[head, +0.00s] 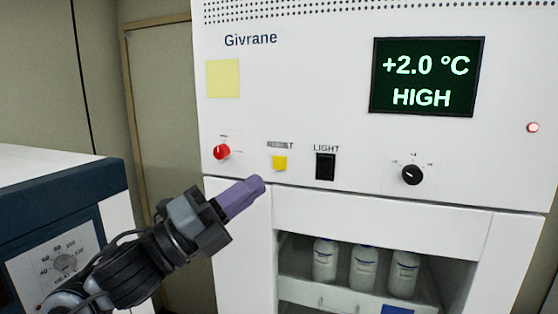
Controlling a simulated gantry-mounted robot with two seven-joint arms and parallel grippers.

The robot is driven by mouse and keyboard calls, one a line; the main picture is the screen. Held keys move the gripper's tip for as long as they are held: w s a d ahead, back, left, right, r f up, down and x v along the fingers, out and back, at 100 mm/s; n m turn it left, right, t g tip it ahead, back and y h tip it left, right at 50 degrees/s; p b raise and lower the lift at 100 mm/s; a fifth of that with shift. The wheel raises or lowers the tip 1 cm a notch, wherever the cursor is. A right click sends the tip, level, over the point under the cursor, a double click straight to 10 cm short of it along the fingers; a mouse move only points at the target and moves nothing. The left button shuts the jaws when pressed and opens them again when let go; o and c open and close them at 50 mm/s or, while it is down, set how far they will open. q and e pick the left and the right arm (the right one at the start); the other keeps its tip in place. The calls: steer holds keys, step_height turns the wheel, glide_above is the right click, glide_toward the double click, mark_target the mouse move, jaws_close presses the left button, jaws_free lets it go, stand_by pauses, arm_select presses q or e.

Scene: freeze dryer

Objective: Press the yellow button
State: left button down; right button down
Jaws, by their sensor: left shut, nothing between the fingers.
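My left gripper (258,185) comes in from the lower left. Its purple fingers are shut and empty, with the tips just below and left of the button in the picture. A gap shows between the tips and the button, but I cannot tell the distance in depth. My right gripper is not in the view.
A red knob (222,152) is left of the button, and a black light switch (325,166) is right of it. A black dial (412,175) is further right. Below, bottles (364,268) stand in an open bay. Another appliance (65,190) stands at the left.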

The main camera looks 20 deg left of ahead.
mark_target(280, 163)
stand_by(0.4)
arm_select(q)
steer(key=shift+w+p, duration=0.75)
steer(key=shift+w, duration=3.6)
steer(key=shift+w, duration=0.15)
steer(key=shift+w, duration=0.3)
